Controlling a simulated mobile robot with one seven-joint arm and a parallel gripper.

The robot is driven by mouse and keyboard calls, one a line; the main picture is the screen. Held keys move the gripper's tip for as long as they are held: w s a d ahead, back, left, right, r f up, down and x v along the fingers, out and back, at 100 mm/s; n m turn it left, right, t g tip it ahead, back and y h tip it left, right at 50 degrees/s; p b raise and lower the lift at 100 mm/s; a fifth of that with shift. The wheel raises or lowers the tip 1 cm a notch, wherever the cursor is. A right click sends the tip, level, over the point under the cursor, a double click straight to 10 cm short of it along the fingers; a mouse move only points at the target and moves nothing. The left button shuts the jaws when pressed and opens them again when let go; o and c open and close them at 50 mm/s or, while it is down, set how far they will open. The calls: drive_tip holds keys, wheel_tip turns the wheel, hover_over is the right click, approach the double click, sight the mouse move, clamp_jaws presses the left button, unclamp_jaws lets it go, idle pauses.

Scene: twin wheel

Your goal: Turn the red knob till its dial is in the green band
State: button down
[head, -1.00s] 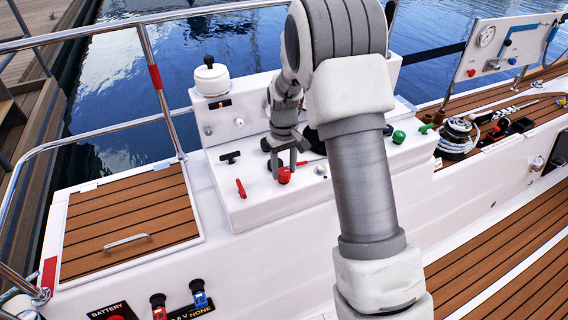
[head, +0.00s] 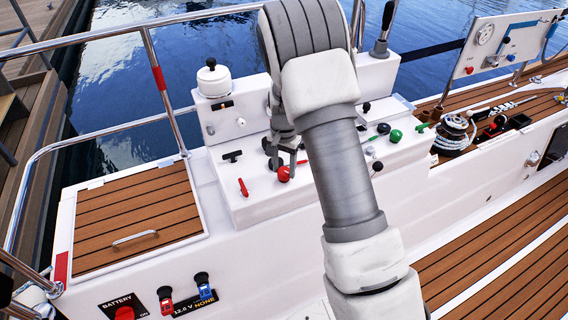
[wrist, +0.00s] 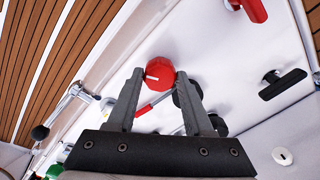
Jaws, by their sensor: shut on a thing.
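The red knob (head: 284,174) sits on the sloped white console. My gripper (head: 287,164) is at it, with its fingers reaching down from above. In the wrist view the red knob (wrist: 160,72) is between the two dark fingertips, which are closed on its sides. A white mark shows on the knob's face. I cannot make out a dial with a green band beside this knob; my arm covers part of the console. A round gauge (head: 485,36) stands on the white board at the far right, too small to read.
A red lever (head: 243,187) and a black T-handle (head: 232,156) are left of the knob. A green knob (head: 396,136) and a black ball-topped lever (head: 377,166) are to the right. A steel rail (head: 158,85) rises at the left.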

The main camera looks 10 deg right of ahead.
sight(284, 170)
drive_tip(key=m+p, duration=0.2)
drive_tip(key=m, duration=0.2)
drive_tip(key=shift+r, duration=0.15)
drive_tip(key=shift+m+p, duration=0.55)
drive_tip(key=shift+m, duration=1.05)
drive_tip(key=shift+c, duration=1.5)
unclamp_jaws()
wheel_tip(284, 170, up, 17)
drive_tip(key=p, duration=0.2)
drive_tip(key=shift+p, duration=0.4)
drive_tip(key=shift+r, duration=0.1)
